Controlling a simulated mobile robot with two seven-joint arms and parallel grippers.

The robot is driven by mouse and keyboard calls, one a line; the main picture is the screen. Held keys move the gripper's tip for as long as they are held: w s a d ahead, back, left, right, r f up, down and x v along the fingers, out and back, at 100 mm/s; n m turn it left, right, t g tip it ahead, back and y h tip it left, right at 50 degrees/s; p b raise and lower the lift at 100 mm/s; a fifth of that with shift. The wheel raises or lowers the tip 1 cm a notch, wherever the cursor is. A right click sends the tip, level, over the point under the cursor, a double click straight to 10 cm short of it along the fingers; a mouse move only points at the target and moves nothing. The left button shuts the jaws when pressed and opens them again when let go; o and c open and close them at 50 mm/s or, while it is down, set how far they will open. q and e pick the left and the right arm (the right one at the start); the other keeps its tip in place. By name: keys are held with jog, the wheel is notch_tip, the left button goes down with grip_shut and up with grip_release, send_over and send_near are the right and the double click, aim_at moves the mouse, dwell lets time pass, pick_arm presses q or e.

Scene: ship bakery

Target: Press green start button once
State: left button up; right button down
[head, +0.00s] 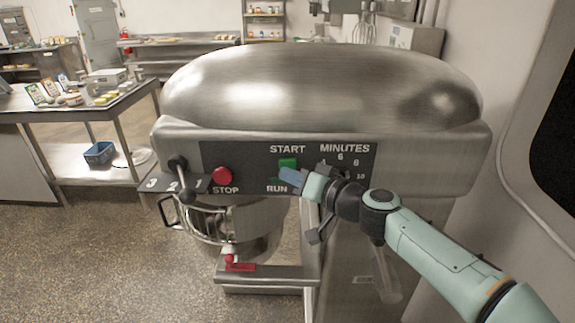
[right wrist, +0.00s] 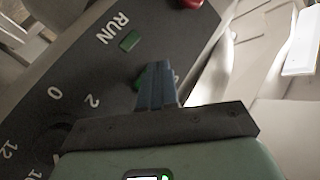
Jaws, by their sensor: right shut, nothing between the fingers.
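The green start button (head: 288,164) sits under the START label on the dark panel (head: 230,155) of a big steel mixer. My right gripper (head: 290,178) is shut and empty, its blue fingertips just in front of the panel by the button's lower edge. In the right wrist view the blue fingers (right wrist: 157,85) hide most of a green patch (right wrist: 139,83), which looks like the start button. I cannot tell whether the tips touch it. My left gripper is not in view.
A red STOP button (head: 222,176) is left of the green one. A small green RUN lamp (right wrist: 130,40) is close to the fingers. A lever with a black knob (head: 187,197) and the minutes dial flank the buttons. A wire guard and bowl (head: 270,240) are below.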

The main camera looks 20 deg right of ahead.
jog(key=shift+w, duration=0.15)
dwell(0.4)
jog(key=shift+w+d, duration=0.15)
jog(key=shift+w, duration=0.1)
